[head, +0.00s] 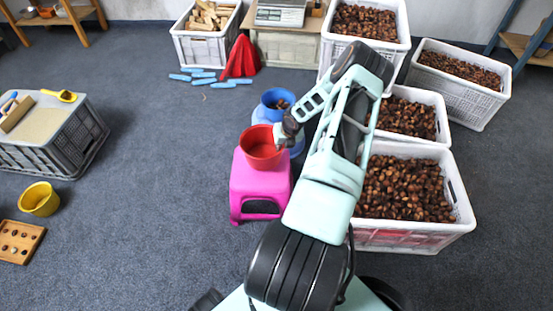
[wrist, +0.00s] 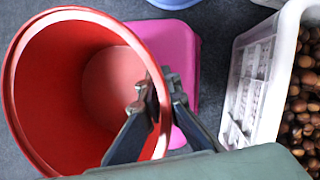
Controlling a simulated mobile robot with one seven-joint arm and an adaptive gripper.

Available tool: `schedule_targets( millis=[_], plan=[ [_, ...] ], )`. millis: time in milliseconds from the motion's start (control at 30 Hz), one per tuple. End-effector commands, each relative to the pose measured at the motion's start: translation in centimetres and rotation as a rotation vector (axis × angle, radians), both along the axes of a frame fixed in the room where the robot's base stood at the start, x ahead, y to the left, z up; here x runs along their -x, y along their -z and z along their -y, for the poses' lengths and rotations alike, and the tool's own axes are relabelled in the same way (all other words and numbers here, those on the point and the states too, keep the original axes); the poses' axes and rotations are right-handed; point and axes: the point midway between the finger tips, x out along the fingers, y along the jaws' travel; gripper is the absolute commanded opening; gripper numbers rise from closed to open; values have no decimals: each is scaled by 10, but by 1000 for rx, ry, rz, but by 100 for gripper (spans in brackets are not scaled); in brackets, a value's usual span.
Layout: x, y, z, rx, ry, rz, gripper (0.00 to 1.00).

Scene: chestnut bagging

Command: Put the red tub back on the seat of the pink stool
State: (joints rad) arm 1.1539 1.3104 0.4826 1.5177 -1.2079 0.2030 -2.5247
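The red tub (head: 262,156) is over the back part of the pink stool's seat (head: 260,184) in the head view. I cannot tell whether its base touches the seat. In the wrist view the empty red tub (wrist: 60,100) fills the left side, and part of the pink stool (wrist: 180,60) shows behind it. My gripper (wrist: 152,98) is closed on the tub's right wall, with one finger inside and one outside. In the head view my gripper (head: 282,138) is at the tub's right rim.
A blue tub (head: 277,103) with chestnuts stands on a blue stool (head: 297,143) just behind. Crates of chestnuts (head: 412,236) stand to the right, close to my arm. A yellow tub (head: 39,199) is on the floor at left. The floor left of the pink stool is clear.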

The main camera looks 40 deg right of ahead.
Motion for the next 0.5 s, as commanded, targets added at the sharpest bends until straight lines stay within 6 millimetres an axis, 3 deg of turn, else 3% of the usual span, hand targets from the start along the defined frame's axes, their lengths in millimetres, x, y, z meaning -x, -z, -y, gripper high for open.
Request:
schedule_targets(
  millis=[267, 500],
  plan=[
    [-8, 17, -11, 2, 0, 0, 0],
    [-9, 49, -12, 1, 0, 0, 0]
  ],
)
